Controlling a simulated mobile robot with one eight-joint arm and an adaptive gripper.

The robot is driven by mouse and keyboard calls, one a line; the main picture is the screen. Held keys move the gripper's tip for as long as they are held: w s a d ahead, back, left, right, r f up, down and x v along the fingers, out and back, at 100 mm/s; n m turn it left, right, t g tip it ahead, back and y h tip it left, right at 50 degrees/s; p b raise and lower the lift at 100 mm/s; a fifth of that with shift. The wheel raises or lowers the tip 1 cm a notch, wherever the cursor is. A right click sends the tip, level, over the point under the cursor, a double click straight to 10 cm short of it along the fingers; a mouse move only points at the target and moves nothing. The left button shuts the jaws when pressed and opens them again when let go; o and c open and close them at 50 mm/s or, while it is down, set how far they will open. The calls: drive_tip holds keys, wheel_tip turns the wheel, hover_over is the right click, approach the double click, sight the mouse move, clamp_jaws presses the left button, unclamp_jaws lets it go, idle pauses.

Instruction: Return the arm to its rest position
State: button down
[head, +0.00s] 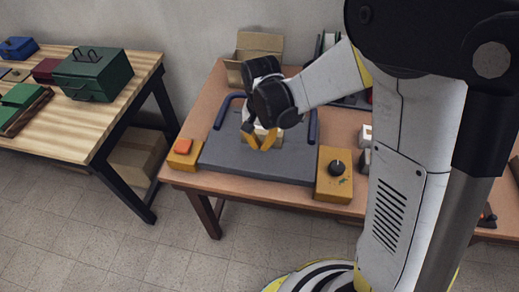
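My gripper (262,139) is at the end of my arm, which reaches in from the right over the brown table. Its yellow fingers point down above the dark grey plate (225,158). A pale object (283,134) shows just behind the fingers. The gripper and wrist cover much of it. I cannot tell from this view whether the fingers touch it or how far apart they are.
The brown table (298,202) carries a yellow box with an orange button (184,147), a yellow box with a black knob (335,182), blue handles (312,126) and a cardboard box (255,48). A wooden table (110,110) with a green toolbox (95,75) stands left.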

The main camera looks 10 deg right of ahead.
drive_tip(key=s+d+r+n+t, duration=0.2)
drive_tip(key=s+d+r, duration=0.3)
drive_tip(key=r, duration=0.4)
drive_tip(key=s+d+r+n+t, duration=0.2)
drive_tip(key=s+d+r+t, duration=0.3)
drive_tip(key=s+r, duration=0.3)
drive_tip(key=shift+s+d+r, duration=0.25)
drive_tip(key=shift+d+r, duration=0.05)
drive_tip(key=shift+r, duration=0.15)
